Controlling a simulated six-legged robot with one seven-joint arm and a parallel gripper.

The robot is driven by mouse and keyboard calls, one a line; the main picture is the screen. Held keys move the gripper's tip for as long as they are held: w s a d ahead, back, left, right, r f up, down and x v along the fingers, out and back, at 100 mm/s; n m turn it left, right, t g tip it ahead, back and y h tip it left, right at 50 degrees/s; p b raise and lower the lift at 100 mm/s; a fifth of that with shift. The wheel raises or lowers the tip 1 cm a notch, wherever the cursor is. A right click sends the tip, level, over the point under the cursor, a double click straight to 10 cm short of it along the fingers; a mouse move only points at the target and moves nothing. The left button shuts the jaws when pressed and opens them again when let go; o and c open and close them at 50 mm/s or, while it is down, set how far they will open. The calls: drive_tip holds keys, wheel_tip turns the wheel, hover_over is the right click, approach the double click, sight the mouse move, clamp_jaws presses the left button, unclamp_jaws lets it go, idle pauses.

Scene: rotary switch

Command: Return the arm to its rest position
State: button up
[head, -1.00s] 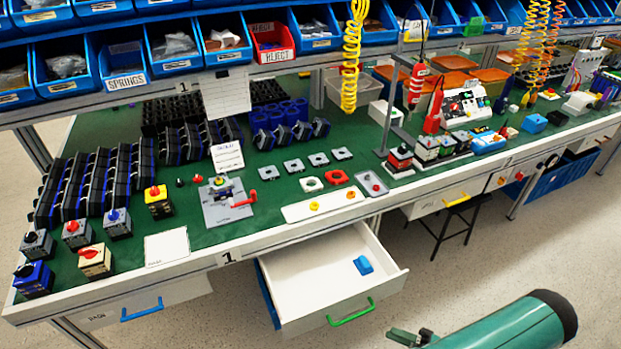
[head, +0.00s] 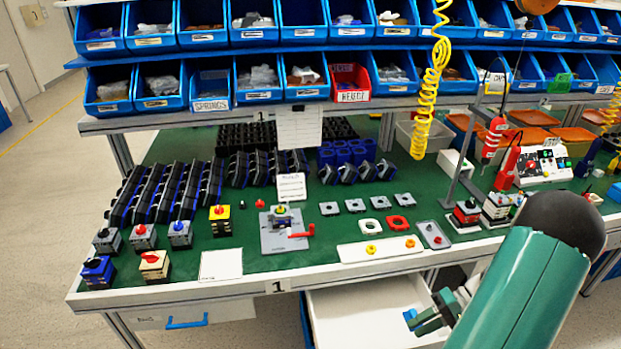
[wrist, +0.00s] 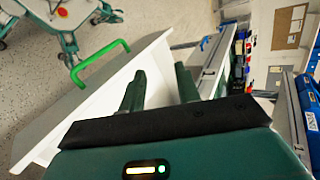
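My gripper (head: 428,312) is low at the bottom right of the head view, over the open white drawer (head: 350,318). In the wrist view my gripper (wrist: 160,73) has its two green fingers spread apart, with nothing visible between them. A small blue block (head: 410,315) shows right beside the fingers in the head view; I cannot tell whether they touch. My arm's green link crosses the lower right of the head view.
The workbench (head: 330,255) stands above the drawer, with rotary switches, switch parts and a grey fixture (head: 283,229) on top. Blue bins line the shelves behind. The green drawer handle (wrist: 100,60) and pale floor show in the wrist view.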

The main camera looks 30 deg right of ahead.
drive_tip(key=w+a+r+n+g+h, duration=0.2)
drive_tip(key=w+a+r+h, duration=0.2)
drive_tip(key=a+r, duration=0.4)
drive_tip(key=w+a+r+n+g+h, duration=0.1)
drive_tip(key=w+a+r+g+h, duration=0.2)
drive_tip(key=a+r, duration=0.45)
drive_tip(key=s+a+r+n+t+h, duration=0.2)
drive_tip(key=a+r+t, duration=0.5)
drive_tip(key=a+r, duration=0.7)
drive_tip(key=shift+s+a+t+h, duration=0.35)
drive_tip(key=shift+s+h, duration=0.35)
drive_tip(key=shift+h, duration=0.4)
